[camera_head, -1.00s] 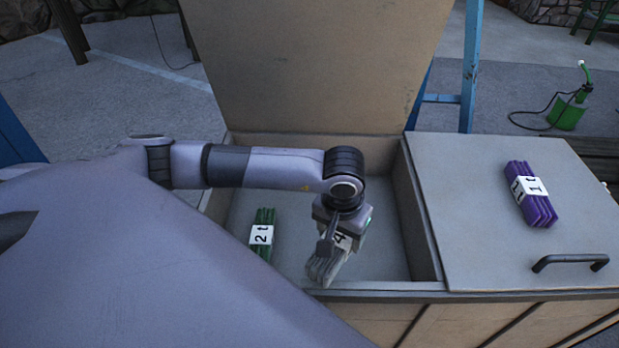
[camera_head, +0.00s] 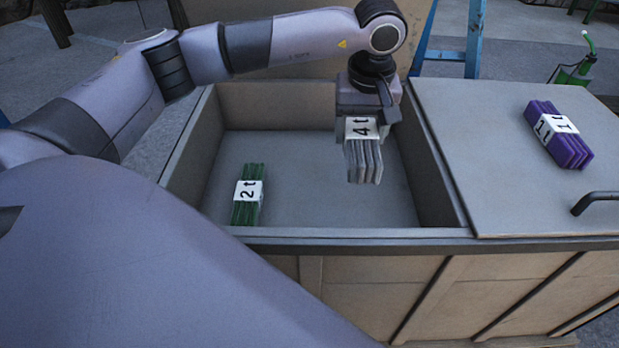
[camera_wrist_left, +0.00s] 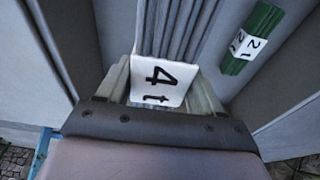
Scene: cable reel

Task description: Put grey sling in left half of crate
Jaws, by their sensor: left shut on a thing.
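The grey sling (camera_head: 364,162), a folded bundle with a white "4 t" label, hangs from my left gripper (camera_head: 364,122), which is shut on it. The sling is upright, over the right part of the open crate (camera_head: 330,233). Whether its lower end touches the crate floor I cannot tell. In the left wrist view the sling (camera_wrist_left: 176,35) and its label fill the space between the fingers (camera_wrist_left: 165,92). My right gripper is not in view.
A green sling (camera_head: 247,196) with a "2 t" label lies on the left part of the crate floor; it also shows in the left wrist view (camera_wrist_left: 265,20). A purple sling (camera_head: 556,135) lies on the closed lid (camera_head: 480,180) at right. The floor between is clear.

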